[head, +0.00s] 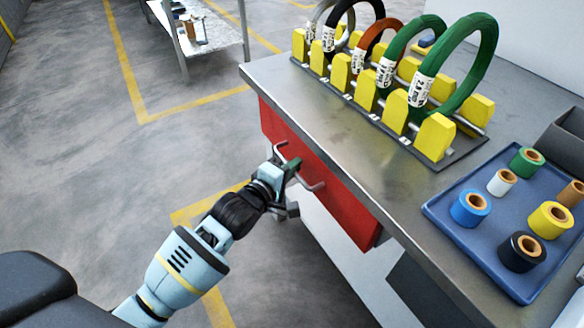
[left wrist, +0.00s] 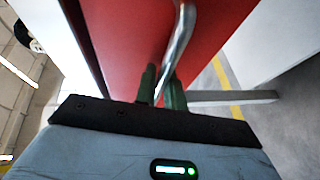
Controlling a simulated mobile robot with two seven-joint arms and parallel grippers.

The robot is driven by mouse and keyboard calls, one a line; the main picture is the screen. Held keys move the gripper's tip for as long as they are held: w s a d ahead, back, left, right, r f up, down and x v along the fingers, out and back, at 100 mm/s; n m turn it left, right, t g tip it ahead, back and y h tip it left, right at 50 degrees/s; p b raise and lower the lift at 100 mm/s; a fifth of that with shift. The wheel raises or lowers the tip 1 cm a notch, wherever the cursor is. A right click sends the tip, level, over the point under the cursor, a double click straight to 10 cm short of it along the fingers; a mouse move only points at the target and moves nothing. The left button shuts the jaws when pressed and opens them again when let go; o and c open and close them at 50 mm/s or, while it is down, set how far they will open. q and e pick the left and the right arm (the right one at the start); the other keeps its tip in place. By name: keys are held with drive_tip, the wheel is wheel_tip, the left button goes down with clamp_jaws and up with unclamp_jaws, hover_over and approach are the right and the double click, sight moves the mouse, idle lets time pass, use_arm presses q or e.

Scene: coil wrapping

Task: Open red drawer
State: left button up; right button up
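The red drawer (head: 345,205) is set under the front edge of the metal workbench. Its front also fills much of the left wrist view (left wrist: 120,45). A grey metal bar handle (head: 312,184) runs along the drawer front, and it shows in the left wrist view (left wrist: 181,38). My left gripper (head: 291,166) is at the handle. In the left wrist view its two green fingers (left wrist: 162,92) are close together with the bar between them, so it looks shut on the handle. I see no clear gap showing the drawer pulled out. My right gripper is not in view.
On the workbench (head: 300,105), a yellow rack (head: 434,137) holds several cable coils (head: 484,60). A blue tray (head: 452,236) of tape rolls is at the right, beside a dark grey bin (head: 566,135). Another table (head: 215,42) stands at the back. The floor before the drawer is clear.

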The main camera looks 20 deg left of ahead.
use_arm(q)
clamp_jaws()
drive_tip(key=shift+s+a, duration=0.1)
drive_tip(key=shift+s, duration=0.05)
drive_tip(key=s+a+p, duration=0.5)
drive_tip(key=s+a, duration=0.4)
drive_tip(key=s, duration=0.3)
drive_tip(key=s+a+p, duration=0.6)
drive_tip(key=s+a, duration=0.3)
drive_tip(key=s, duration=0.3)
drive_tip(key=shift+a, duration=0.4)
drive_tip(key=shift+o, duration=2)
unclamp_jaws()
